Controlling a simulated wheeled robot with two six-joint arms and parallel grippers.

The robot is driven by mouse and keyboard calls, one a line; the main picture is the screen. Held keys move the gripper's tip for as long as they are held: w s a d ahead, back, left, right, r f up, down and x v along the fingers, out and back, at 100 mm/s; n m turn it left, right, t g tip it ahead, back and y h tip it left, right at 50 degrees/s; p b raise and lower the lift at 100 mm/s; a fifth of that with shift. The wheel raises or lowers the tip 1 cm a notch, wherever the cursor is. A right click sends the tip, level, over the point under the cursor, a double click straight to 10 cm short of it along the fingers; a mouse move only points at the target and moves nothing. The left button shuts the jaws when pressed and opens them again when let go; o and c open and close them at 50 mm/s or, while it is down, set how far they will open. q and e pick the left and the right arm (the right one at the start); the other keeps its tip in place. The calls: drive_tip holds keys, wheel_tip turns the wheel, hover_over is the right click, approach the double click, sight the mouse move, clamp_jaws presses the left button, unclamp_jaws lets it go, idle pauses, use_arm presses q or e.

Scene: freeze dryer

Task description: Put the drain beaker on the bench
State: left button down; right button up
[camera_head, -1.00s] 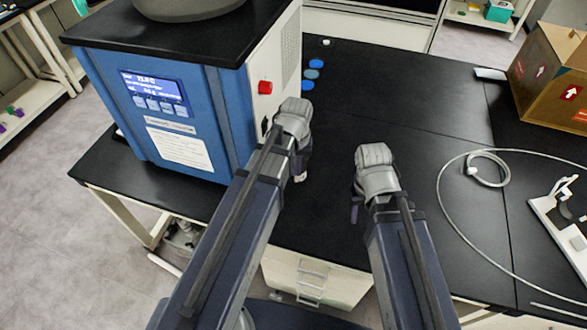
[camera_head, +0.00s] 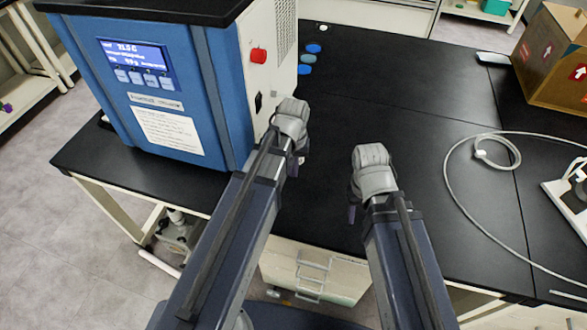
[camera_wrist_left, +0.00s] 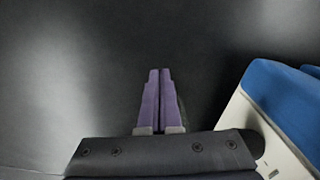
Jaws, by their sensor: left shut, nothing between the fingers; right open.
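I see no drain beaker in either view. The black bench top (camera_head: 400,105) runs under and beyond both my arms. My left gripper (camera_head: 300,158) is over the bench, just right of the freeze dryer's side, with its fingers mostly hidden by the wrist in the head view. In the left wrist view its purple fingers (camera_wrist_left: 155,80) are pressed together, empty, above a dark surface. My right gripper (camera_head: 352,212) is over the bench's front part, pointing down. It is open, though its fingers are largely hidden behind the wrist.
The blue freeze dryer (camera_head: 190,90) stands on the bench at left, with a lit screen (camera_head: 137,57) and red knob (camera_head: 258,55). Blue discs (camera_head: 308,58) lie behind it. A coiled hose (camera_head: 497,150) and cardboard box (camera_head: 550,60) are at right. A pump (camera_head: 178,232) sits below the bench.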

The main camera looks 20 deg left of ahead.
use_arm(q)
drive_tip(key=shift+w+a+f, duration=0.15)
drive_tip(key=shift+w, duration=0.5)
drive_tip(key=shift+w+a+f, duration=0.1)
drive_tip(key=shift+w, duration=0.55)
drive_tip(key=shift+w+a+f, duration=0.15)
drive_tip(key=shift+w, duration=0.5)
use_arm(e)
drive_tip(key=shift+f, duration=0.45)
use_arm(q)
drive_tip(key=w, duration=0.4)
drive_tip(key=shift+a, duration=0.35)
drive_tip(key=shift+s, duration=0.2)
drive_tip(key=shift+s, duration=0.1)
drive_tip(key=shift+s, duration=0.25)
drive_tip(key=s, duration=0.3)
drive_tip(key=shift+s+d, duration=0.25)
drive_tip(key=shift+d, duration=0.1)
use_arm(e)
drive_tip(key=shift+s+d, duration=0.15)
drive_tip(key=shift+d, duration=0.15)
use_arm(q)
wheel_tip(320, 180, up, 10)
drive_tip(key=p, duration=1)
drive_tip(key=shift+d, duration=0.15)
use_arm(e)
wheel_tip(320, 180, up, 10)
